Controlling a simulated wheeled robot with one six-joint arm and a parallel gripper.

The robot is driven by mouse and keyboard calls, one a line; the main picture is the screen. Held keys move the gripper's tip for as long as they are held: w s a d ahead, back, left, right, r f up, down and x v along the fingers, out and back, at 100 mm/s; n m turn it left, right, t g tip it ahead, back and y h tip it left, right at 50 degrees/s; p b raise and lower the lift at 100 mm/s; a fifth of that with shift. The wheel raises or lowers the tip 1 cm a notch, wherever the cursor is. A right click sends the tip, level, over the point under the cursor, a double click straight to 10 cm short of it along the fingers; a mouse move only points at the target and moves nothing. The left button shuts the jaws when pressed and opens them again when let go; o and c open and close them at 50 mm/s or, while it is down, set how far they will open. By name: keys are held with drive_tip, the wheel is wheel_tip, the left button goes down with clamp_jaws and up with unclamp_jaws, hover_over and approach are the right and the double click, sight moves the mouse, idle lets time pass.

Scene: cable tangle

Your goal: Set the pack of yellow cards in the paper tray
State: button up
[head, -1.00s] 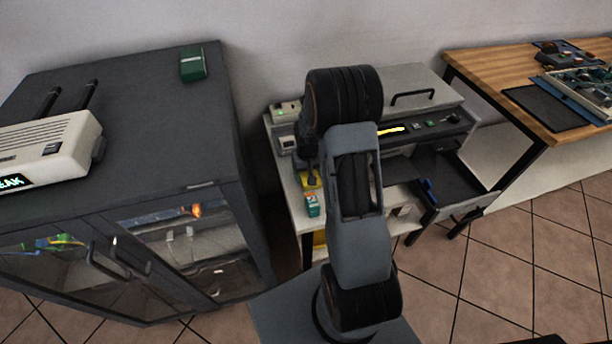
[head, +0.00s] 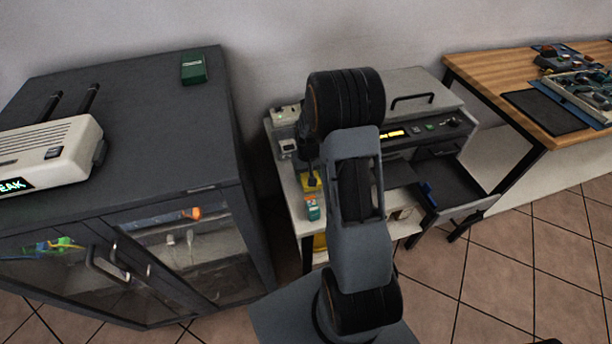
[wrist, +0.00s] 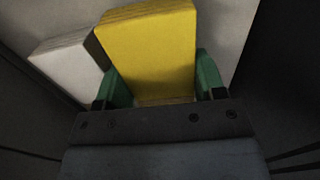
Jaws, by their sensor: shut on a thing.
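The yellow card pack (wrist: 150,45) stands between the two green fingertips of my gripper (wrist: 163,84) in the wrist view. The gripper is shut on it. In the head view the yellow pack (head: 311,182) shows as a small patch at the left end of the light worktop, partly covered by my gripper (head: 308,166). A dark open drawer-like tray (head: 468,188) under the machine at the right looks like the paper tray. My arm hides part of the machine and worktop.
A white block (wrist: 68,65) sits left of the yellow pack in the wrist view. A green-and-orange box (head: 312,208) is in front of it. A dark cabinet (head: 140,120) stands left, with a green box (head: 193,67) on top. A wooden table (head: 500,80) stands right.

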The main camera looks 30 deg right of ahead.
drive_tip(key=s+r, duration=0.1)
drive_tip(key=r, duration=0.1)
drive_tip(key=s+r+p, duration=0.1)
drive_tip(key=s+r, duration=0.1)
drive_tip(key=r, duration=0.1)
drive_tip(key=s+a+r, duration=0.1)
drive_tip(key=r, duration=0.1)
drive_tip(key=shift+s+r, duration=0.2)
drive_tip(key=shift+r, duration=0.2)
drive_tip(key=s+a+r+p, duration=0.2)
drive_tip(key=s+r, duration=0.2)
drive_tip(key=s, duration=0.5)
drive_tip(key=w+a, duration=0.1)
drive_tip(key=w, duration=0.7)
drive_tip(key=w+a+f+n, duration=0.2)
drive_tip(key=w+a+f, duration=0.3)
drive_tip(key=a, duration=0.2)
drive_tip(key=r+p, duration=0.1)
drive_tip(key=p, duration=0.3)
drive_tip(key=s+r+p, duration=0.1)
drive_tip(key=p, duration=0.3)
drive_tip(key=r+p, duration=0.2)
drive_tip(key=p, duration=0.2)
drive_tip(key=shift+s+a, duration=0.15)
drive_tip(key=shift+s, duration=0.2)
